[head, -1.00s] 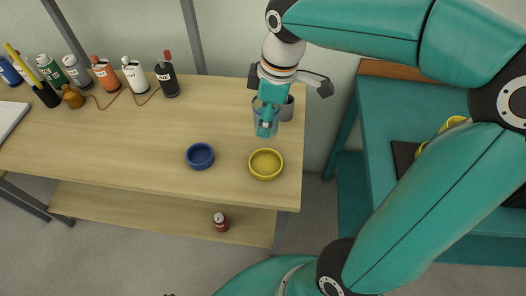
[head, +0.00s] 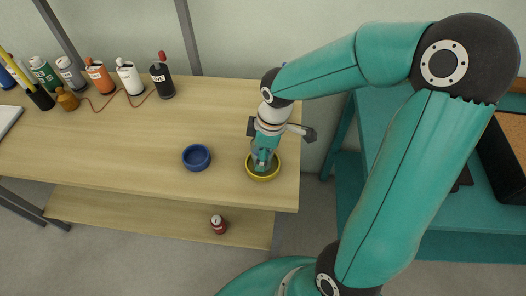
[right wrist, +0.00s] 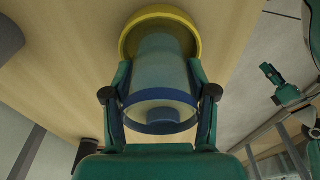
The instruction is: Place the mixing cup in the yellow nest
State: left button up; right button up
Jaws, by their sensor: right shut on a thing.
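The mixing cup (right wrist: 161,75) is clear with a blue rim band, held between the fingers of my right gripper (right wrist: 160,100) in the right wrist view. In the head view my right gripper (head: 263,160) is over the yellow nest (head: 263,176) and mostly hides the cup. The yellow nest also shows in the right wrist view (right wrist: 160,14), around the far end of the cup. The cup's end is at or inside the ring; I cannot tell whether it touches the bottom.
A blue ring nest (head: 197,157) sits left of the yellow one on the wooden table (head: 120,150). Several bottles stand along the back left. A red can (head: 218,224) is on the lower shelf. A teal bench (head: 440,215) is at the right.

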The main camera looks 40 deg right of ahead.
jog(key=o, duration=0.8)
jog(key=shift+f, duration=0.1)
jog(key=o, duration=0.5)
jog(key=shift+c, duration=0.2)
jog(key=shift+r, duration=0.35)
notch_tip(320, 180, up, 12)
jog(key=s+d, duration=0.1)
jog(key=shift+s+f, duration=0.15)
jog(key=shift+f, duration=0.05)
